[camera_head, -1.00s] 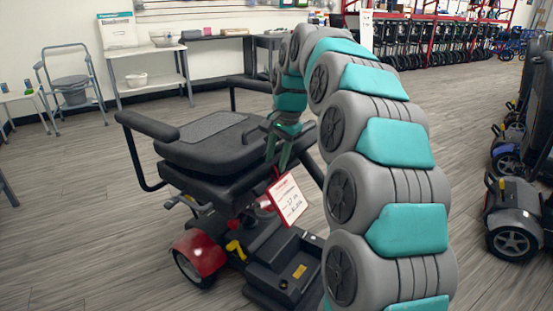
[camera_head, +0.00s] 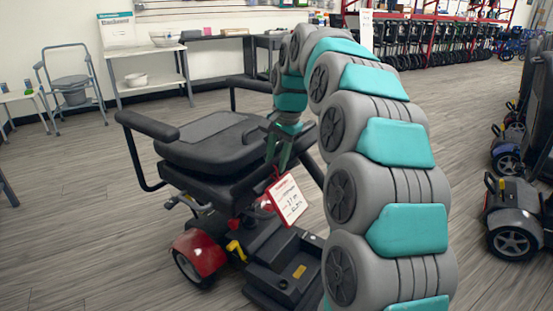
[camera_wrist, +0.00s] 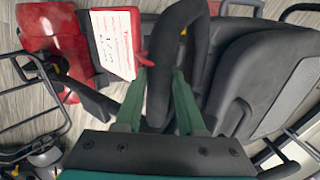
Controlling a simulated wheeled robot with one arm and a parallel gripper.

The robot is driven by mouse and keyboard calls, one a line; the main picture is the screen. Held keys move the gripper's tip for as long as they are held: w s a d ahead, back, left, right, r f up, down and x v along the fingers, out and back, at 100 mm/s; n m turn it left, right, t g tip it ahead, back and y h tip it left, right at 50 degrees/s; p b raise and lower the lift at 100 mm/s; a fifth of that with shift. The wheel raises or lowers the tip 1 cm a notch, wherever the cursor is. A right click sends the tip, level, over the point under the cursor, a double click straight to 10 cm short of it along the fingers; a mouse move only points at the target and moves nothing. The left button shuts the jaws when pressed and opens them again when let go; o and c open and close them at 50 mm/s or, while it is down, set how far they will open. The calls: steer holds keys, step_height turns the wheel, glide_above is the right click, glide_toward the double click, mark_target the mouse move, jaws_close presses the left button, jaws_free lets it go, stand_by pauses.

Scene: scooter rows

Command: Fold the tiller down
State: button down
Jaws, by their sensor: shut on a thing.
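The scooter's tiller shows as a thick black handle loop (camera_wrist: 163,88) in the wrist view. It passes between the two green fingers of my gripper (camera_wrist: 160,78), which is shut on it. In the head view my gripper (camera_head: 279,152) is beside the front of the black seat (camera_head: 213,140), high above the footboard (camera_head: 284,262). The tiller's dark post (camera_head: 311,168) slopes down to the right behind my arm, which hides much of it. A white price tag with a red edge (camera_head: 288,199) hangs below the gripper.
The scooter's red rear cover (camera_head: 200,252) and armrest (camera_head: 147,125) are at the left. More scooters (camera_head: 513,215) stand along the right edge. A shelf table (camera_head: 150,72) and a commode chair (camera_head: 72,88) are at the back left. The floor at left is clear.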

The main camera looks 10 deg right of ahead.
steer(key=shift+s+d+r, duration=0.8)
steer(key=shift+s+r, duration=0.05)
steer(key=shift+r, duration=0.1)
steer(key=c, duration=0.5)
jaws_free()
steer(key=shift+r, duration=0.1)
steer(key=shift+v, duration=3.8)
